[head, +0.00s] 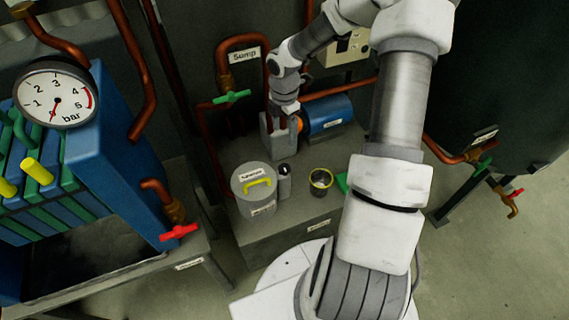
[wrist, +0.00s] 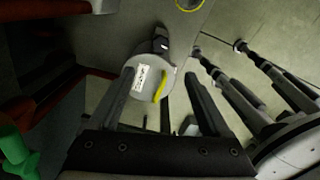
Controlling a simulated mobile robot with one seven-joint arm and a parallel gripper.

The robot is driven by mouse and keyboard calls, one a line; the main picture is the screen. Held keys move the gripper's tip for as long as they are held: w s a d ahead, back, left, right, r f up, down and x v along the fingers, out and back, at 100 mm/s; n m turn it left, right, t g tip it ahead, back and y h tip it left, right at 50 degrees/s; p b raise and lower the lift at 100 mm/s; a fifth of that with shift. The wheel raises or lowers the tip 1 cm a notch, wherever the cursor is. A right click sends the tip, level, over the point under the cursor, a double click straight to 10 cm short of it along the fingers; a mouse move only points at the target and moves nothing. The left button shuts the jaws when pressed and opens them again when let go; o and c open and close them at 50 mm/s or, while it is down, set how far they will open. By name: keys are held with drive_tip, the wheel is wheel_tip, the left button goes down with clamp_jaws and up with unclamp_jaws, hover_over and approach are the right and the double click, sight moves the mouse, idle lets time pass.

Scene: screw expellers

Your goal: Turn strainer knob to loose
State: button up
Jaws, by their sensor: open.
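A grey round canister (head: 253,203) stands on the bench in the head view. Its lid has a small label, too small to read, and a yellow bar handle (head: 258,185). No part is clearly readable as the strainer knob.
A blue motor (head: 328,116) lies behind. Copper pipes with a green valve (head: 232,97) run at the back left. A blue plate press (head: 120,140) stands left.

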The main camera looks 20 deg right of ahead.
sight(285, 167)
wheel_tip(285, 167, down, 17)
drive_tip(key=m+b, duration=0.3)
drive_tip(key=b, duration=0.1)
drive_tip(key=m+b, duration=0.4)
drive_tip(key=shift+s+f, duration=0.1)
drive_tip(key=shift+f, duration=0.1)
clamp_jaws()
drive_tip(key=shift+r, duration=0.15)
drive_tip(key=shift+n+p, duration=0.4)
drive_tip(key=shift+n, duration=0.3)
